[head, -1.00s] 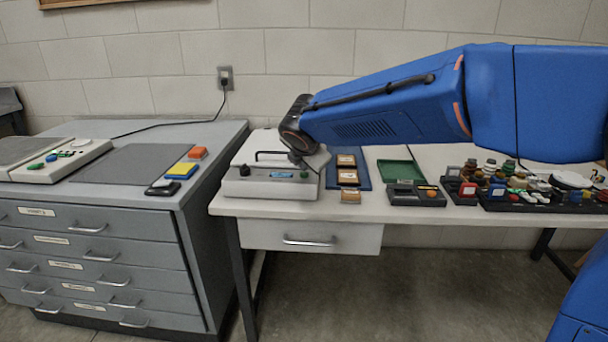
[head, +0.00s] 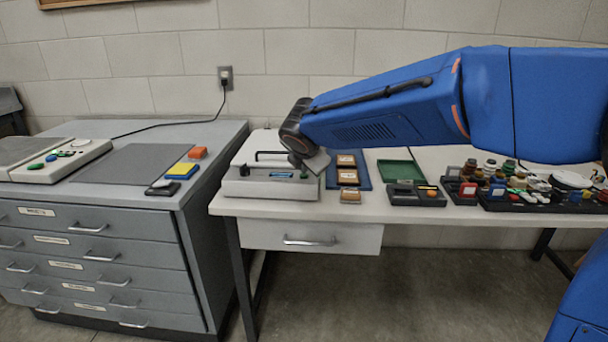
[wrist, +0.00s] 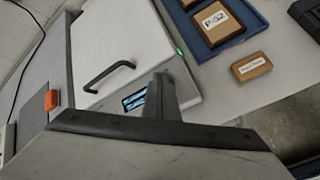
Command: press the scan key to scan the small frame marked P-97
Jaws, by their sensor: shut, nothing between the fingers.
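The scanner (head: 262,187) is a pale box on the white table. Its hinged lid with a black handle (wrist: 110,72) is down. A small lit blue display (wrist: 134,101) shows on it, and a green spot (wrist: 180,52) glows at its right edge. My gripper (wrist: 160,78) is shut and empty, over the scanner's front right, beside the display. It hides part of the panel, so I cannot make out the scan key or whether the fingers touch it. No P-97 mark is readable; the lid hides the scanner's inside. A framed piece on the blue tray appears to read P-52 (wrist: 215,20).
The blue tray (head: 364,171) holds wooden frames, with a small labelled block (head: 350,195) in front. Right of it are a green tray (head: 400,170), a dark device (head: 415,195) and crowded black trays. A grey drawer cabinet (head: 110,250) stands left, with orange (head: 197,153) and yellow (head: 181,170) blocks.

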